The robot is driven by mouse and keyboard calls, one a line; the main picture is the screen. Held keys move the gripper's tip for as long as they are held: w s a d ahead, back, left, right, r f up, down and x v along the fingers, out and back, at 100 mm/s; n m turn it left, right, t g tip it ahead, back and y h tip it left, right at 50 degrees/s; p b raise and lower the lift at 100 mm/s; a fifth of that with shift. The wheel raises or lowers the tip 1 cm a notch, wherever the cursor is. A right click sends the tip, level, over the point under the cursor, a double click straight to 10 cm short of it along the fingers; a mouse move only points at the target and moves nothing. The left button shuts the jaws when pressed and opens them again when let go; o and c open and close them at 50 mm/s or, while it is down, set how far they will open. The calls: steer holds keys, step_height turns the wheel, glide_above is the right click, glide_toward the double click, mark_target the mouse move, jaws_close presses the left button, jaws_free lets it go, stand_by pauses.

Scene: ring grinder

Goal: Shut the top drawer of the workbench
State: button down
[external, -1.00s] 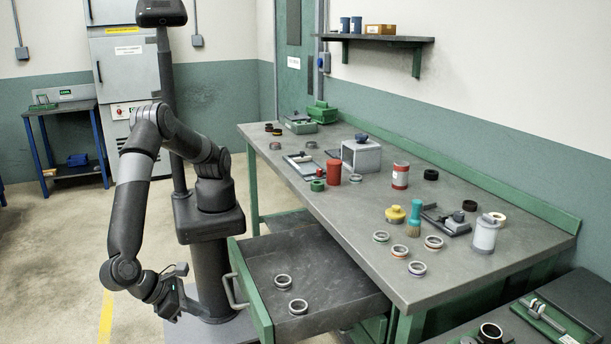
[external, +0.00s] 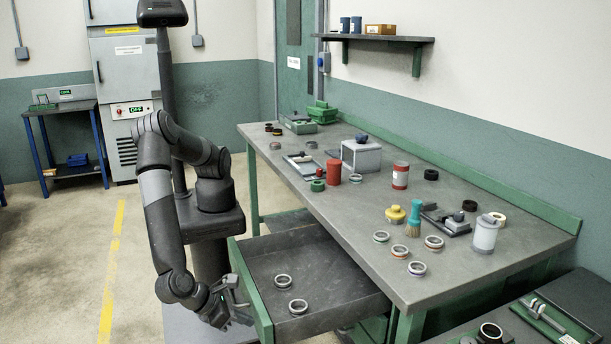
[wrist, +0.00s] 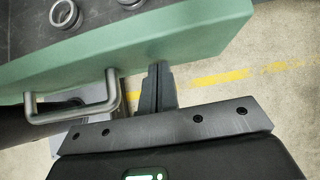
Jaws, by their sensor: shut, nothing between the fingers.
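The top drawer (external: 318,292) of the green workbench (external: 388,243) is pulled out, with two metal rings (external: 290,293) lying in it. Its green front and bar handle show in the wrist view, the handle (wrist: 76,112) left of my fingers. My gripper (external: 245,318) is at the outer side of the drawer front, low and close to it. In the wrist view my gripper (wrist: 158,75) has its fingers together with nothing between them, pointing at the drawer front. Whether the fingertips touch the front I cannot tell.
The bench top holds several rings, a yellow-capped pot (external: 395,215), a brush (external: 413,220), a red cylinder (external: 333,172) and small fixtures. A second bench (external: 470,340) stands at the lower right. The floor left of my arm is clear.

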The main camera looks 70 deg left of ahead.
steer(key=shift+w, duration=0.1)
steer(key=w, duration=3.3)
steer(key=shift+w+a, duration=0.1)
steer(key=shift+w, duration=0.55)
steer(key=shift+s, duration=0.5)
steer(key=s, duration=0.3)
steer(key=shift+s, duration=0.35)
steer(key=v, duration=1)
steer(key=shift+s+d, duration=0.2)
steer(key=shift+s, duration=0.05)
